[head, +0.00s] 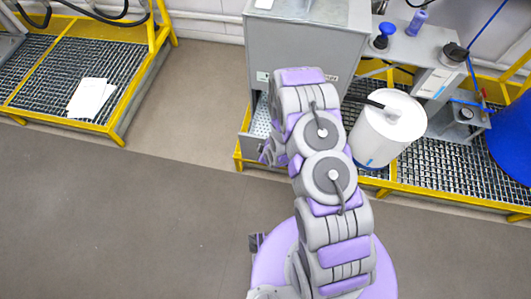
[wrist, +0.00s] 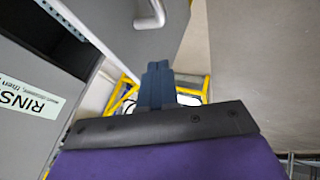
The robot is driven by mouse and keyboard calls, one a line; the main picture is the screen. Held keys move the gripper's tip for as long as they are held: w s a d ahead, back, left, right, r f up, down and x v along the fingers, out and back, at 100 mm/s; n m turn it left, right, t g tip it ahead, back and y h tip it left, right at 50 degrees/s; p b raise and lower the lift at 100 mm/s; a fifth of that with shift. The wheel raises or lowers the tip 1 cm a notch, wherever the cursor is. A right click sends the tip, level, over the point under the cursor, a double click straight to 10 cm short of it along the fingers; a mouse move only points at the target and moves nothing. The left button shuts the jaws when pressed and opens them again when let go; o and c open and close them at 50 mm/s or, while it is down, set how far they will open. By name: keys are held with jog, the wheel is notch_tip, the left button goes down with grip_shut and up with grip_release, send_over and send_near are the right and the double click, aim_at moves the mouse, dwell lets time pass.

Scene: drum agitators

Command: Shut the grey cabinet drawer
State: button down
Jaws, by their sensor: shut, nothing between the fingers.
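The grey cabinet (head: 300,45) stands at the back centre in the head view. Its drawer (head: 258,125) is pulled out at the lower left, with a pale perforated inside showing; my arm hides its right part. In the wrist view the drawer's grey front (wrist: 125,45) carries a pale handle (wrist: 150,16), and a gap shows between this front and the cabinet body (wrist: 35,75). My gripper (wrist: 157,66) is shut and empty, its fingertips overlapping the front's lower part in the picture; I cannot tell whether they touch. In the head view my gripper (head: 268,152) is partly hidden beside the drawer.
A white drum (head: 385,135) stands on the yellow-edged grating right of the cabinet. A bench with blue-topped items (head: 384,35) is behind it, and a blue drum (head: 515,140) is at the far right. White papers (head: 90,98) lie on the left grating. The floor (head: 120,210) in front is clear.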

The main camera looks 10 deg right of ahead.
aim_at(262, 141)
jog(key=shift+w+d+r+b, duration=0.15)
jog(key=shift+w+d, duration=0.15)
jog(key=shift+w, duration=0.5)
jog(key=shift+w+d+r+b, duration=0.15)
jog(key=shift+w+d, duration=0.1)
jog(key=shift+w, duration=0.5)
jog(key=shift+f, duration=0.1)
